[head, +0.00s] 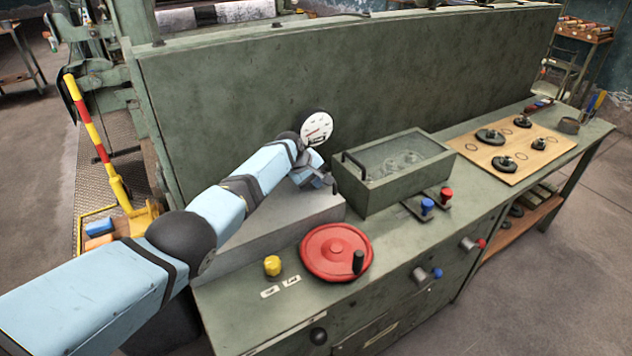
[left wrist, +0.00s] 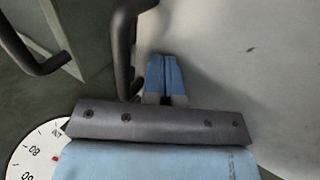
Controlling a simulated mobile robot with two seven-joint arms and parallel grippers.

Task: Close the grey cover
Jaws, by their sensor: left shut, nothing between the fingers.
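The grey cover (head: 315,208) is a plain, light grey, box-like lid on the green bench, left of the green glass-topped box. Its top looks about level and I see no open gap, though my left arm hides much of it. A dark handle (head: 334,184) stands near its right end. In the left wrist view the cover (left wrist: 250,60) fills the right side, and its handle (left wrist: 124,45) is just left of the fingers. My left gripper (head: 322,180) is shut and empty, close above the cover beside the handle; it also shows in the left wrist view (left wrist: 165,75). Contact is unclear.
The green glass-topped box (head: 392,182) with its own black handle stands close to the right. A white dial gauge (head: 316,128) is on the panel behind. A red handwheel (head: 335,252) and a yellow knob (head: 272,265) are in front. A wooden board (head: 510,150) lies farther right.

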